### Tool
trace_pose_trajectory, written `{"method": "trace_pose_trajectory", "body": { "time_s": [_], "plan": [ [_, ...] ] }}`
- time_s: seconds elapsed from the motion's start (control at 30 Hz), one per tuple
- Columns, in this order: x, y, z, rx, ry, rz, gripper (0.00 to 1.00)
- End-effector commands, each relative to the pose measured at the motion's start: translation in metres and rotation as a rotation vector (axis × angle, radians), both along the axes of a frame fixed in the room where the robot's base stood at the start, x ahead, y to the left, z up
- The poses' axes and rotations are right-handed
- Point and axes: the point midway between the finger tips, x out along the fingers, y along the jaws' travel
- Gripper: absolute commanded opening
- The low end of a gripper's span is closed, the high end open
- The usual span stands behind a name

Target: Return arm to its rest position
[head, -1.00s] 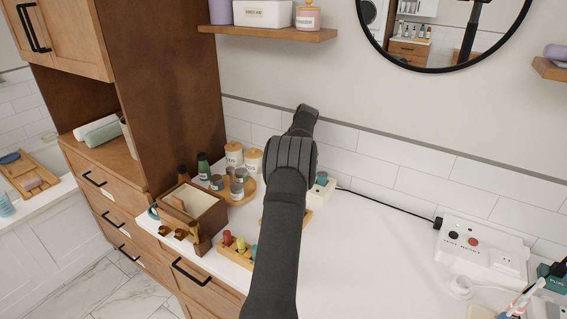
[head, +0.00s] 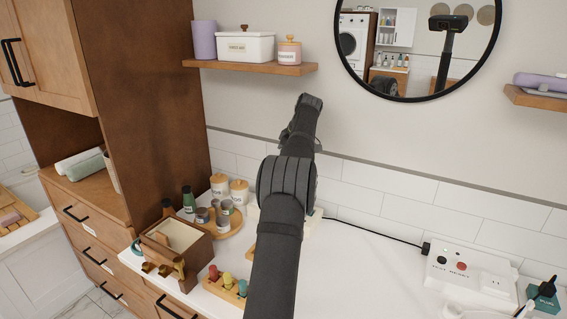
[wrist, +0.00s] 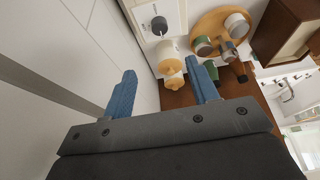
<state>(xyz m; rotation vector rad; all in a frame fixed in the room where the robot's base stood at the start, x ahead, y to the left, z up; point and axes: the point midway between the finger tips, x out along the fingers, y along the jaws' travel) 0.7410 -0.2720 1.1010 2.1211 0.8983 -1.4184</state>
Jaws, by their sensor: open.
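My arm (head: 282,200) stretches from the bottom of the head view up over the counter towards the wall. My gripper (wrist: 161,66) shows in the wrist view as two blue fingers set well apart, with nothing held between them. In the head view the arm hides the fingers. In the wrist view, wooden-lidded canisters (wrist: 170,66) appear beyond and between the fingers, and the tiled wall (wrist: 60,60) is on the left.
A round wooden tray (head: 232,228) with jars, a wooden box (head: 165,262) and a rack of coloured pegs (head: 226,290) stand left of the arm. A shelf (head: 285,69) and round mirror (head: 420,95) are above. The counter (head: 370,280) right of the arm is largely clear.

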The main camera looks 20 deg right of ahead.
Motion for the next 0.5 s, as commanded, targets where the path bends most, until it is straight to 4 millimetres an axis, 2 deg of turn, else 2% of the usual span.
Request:
{"method": "trace_pose_trajectory", "body": {
  "time_s": [0.27, 0.37, 0.5],
  "plan": [
    [0.001, 0.001, -0.004, 0.001, 0.001, 0.000, 0.54],
    [0.004, 0.004, -0.014, 0.002, 0.002, 0.000, 0.54],
    [0.010, 0.011, -0.036, 0.002, 0.004, 0.001, 0.54]
  ]
}}
